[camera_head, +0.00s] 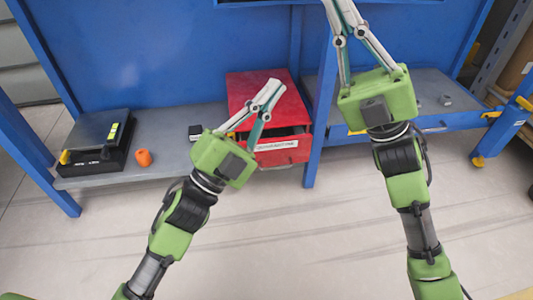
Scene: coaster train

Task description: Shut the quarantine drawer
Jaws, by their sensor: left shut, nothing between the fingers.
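The quarantine drawer (290,155) is the red drawer with a white lettered label, low in the red cabinet (245,88) at the centre of the head view. A dark gap shows above its front, so it looks partly open; how far is hard to tell. My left gripper (273,88) is shut and empty. In the picture its fingers lie across the cabinet's top and front, hiding the drawer's left part; I cannot tell whether they touch. My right gripper (338,10) is right of the cabinet, its fingers reaching the picture's top edge, so its tips are not clear.
A grey shelf (180,130) holds a black box (95,140), an orange cylinder (143,157) and a small black item (195,131). A blue post (318,130) stands just right of the drawer. Another blue-edged shelf (440,85) lies to the right. The floor in front is clear.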

